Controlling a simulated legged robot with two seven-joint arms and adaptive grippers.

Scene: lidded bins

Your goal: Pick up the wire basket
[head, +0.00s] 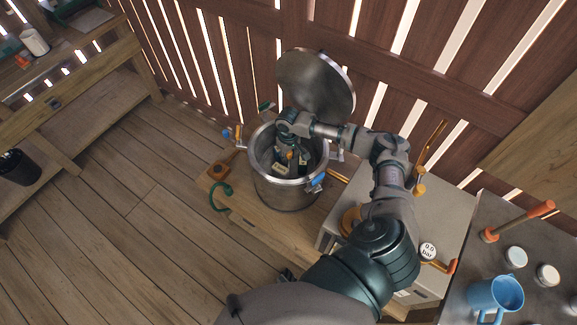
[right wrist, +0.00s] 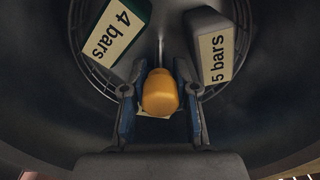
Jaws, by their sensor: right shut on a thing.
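The wire basket (right wrist: 97,78) sits low inside a round metal pot (head: 289,191). Its curved wires show around labelled blocks in the right wrist view. My right gripper (right wrist: 160,100) reaches down into the pot, and it also shows in the head view (head: 290,158). Its two blue-sided fingers are closed on a yellow-orange knob (right wrist: 160,93) above the middle of the basket. A thin upright rod shows behind the knob. The lower part of the basket is hidden by the pot wall and my gripper. My left gripper is not in view.
The pot's round lid (head: 316,86) stands open behind it. A grey box with a gauge (head: 428,252) and a blue mug (head: 496,297) stand at the right. The floor at left is mostly clear.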

